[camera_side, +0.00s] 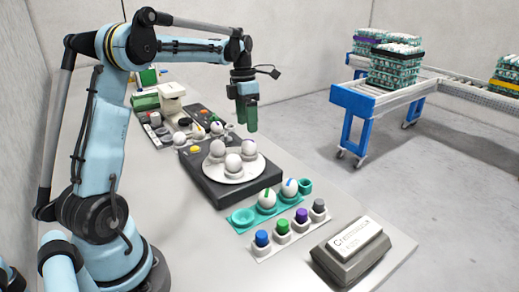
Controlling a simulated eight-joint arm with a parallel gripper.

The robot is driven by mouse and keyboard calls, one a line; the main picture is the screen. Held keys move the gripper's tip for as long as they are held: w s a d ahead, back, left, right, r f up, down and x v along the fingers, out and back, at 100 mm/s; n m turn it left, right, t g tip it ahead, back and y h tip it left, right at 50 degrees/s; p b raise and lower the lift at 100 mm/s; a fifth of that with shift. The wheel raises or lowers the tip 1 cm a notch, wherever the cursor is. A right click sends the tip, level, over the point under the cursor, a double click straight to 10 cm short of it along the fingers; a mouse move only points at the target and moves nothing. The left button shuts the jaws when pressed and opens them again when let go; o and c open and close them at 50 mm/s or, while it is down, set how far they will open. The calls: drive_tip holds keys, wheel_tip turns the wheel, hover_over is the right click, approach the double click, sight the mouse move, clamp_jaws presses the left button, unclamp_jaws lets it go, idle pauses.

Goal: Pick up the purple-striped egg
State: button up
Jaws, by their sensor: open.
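I cannot pick out a purple stripe on any egg at this size. Three white eggs (233,163) stand on a round white plate (234,176) on a dark scale-like device. Two eggs with bluish or greenish stripes, one on the left (267,198) and one on the right (290,188), sit in teal cups. Several more eggs (181,138) stand farther back, some with coloured marks. My gripper (247,122) points down with green fingers, open and empty, above and behind the plate's eggs and apart from them.
An empty teal cup (243,216) is left of the two cupped eggs. In front, a white holder has blue, green, purple (301,215) and grey pieces. Tray stacks (393,65) are on a conveyor beyond the table.

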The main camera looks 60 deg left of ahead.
sight(248, 141)
drive_tip(key=shift+s+d+f, duration=0.1)
drive_tip(key=shift+d+f, duration=0.1)
drive_tip(key=shift+f, duration=0.95)
drive_tip(key=shift+s+d+f, duration=0.1)
drive_tip(key=shift+d+f, duration=0.15)
drive_tip(key=shift+f, duration=0.85)
drive_tip(key=shift+d+f, duration=0.2)
drive_tip(key=shift+f, duration=0.95)
drive_tip(key=shift+c, duration=0.4)
drive_tip(key=c, duration=0.7)
